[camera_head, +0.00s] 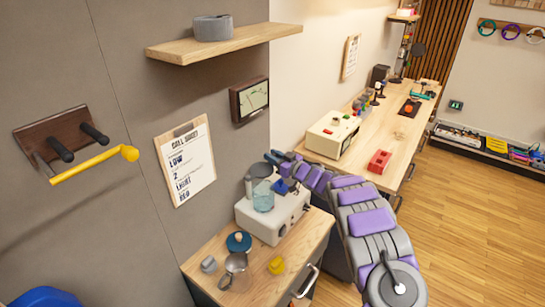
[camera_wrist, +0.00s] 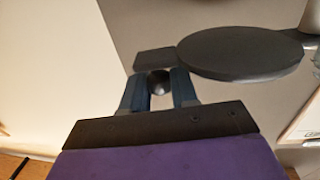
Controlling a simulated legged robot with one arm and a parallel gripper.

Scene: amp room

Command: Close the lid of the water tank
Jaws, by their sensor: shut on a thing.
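The water tank (camera_head: 263,199) is a translucent blue container on a white machine (camera_head: 272,220) at the back of the wooden cabinet. Its dark round lid (camera_head: 262,171) is raised above the tank's top, apart from the rim. In the wrist view the lid (camera_wrist: 240,55) is a flat dark disc at the upper right, with a dark block (camera_wrist: 154,60) at its left edge. My gripper (camera_head: 273,158) reaches the lid from the right. In the wrist view my gripper (camera_wrist: 157,85) has its blue-grey fingers closed around a small dark round knob at the lid's left side.
A metal pitcher (camera_head: 234,268), a blue round item (camera_head: 239,242), a grey cup (camera_head: 208,264) and a yellow block (camera_head: 277,265) stand in front of the machine. A shelf (camera_head: 222,46) hangs above.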

